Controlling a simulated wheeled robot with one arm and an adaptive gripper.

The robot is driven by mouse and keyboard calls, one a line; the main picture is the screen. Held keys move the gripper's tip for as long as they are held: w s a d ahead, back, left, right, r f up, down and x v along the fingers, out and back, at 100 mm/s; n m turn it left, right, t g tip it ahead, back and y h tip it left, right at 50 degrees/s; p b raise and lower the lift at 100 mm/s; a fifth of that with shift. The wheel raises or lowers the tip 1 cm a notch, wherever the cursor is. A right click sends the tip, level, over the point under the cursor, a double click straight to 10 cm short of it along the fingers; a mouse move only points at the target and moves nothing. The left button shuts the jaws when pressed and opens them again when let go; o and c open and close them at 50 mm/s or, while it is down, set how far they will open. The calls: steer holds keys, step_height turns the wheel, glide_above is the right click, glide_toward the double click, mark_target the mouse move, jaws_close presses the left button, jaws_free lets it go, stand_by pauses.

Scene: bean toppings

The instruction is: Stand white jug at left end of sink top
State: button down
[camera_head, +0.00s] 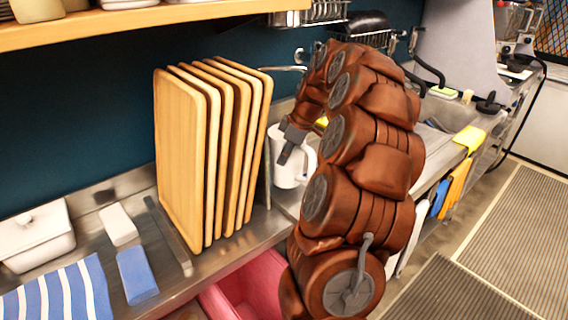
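The white jug (286,176) stands upright in the middle of the view, just right of the upright wooden boards, and my arm partly hides its right side. My gripper (285,157) is at the jug's upper part, pointing down and left. Its dark finger shows in front of the jug's rim. I cannot tell whether it closes on the jug. The steel sink top (431,139) shows to the right behind my arm, and much of it is hidden.
Several wooden boards (180,160) stand upright left of the jug. A white lidded dish (36,236), a white block (118,224), a blue block (137,275) and a striped cloth (62,296) lie at the left. A pink bin (247,289) is below the counter edge. A shelf (140,22) hangs above.

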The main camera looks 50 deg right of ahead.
mark_target(278, 177)
steer(key=shift+w+d, duration=0.2)
steer(key=shift+w, duration=0.05)
steer(key=shift+f+p, duration=0.15)
steer(key=shift+p, duration=0.15)
step_height(278, 177, down, 2)
steer(key=shift+f+p, duration=0.15)
steer(key=shift+p, duration=0.4)
steer(key=shift+f, duration=0.5)
steer(key=shift+f, duration=0.15)
steer(key=c, duration=1.3)
jaws_free()
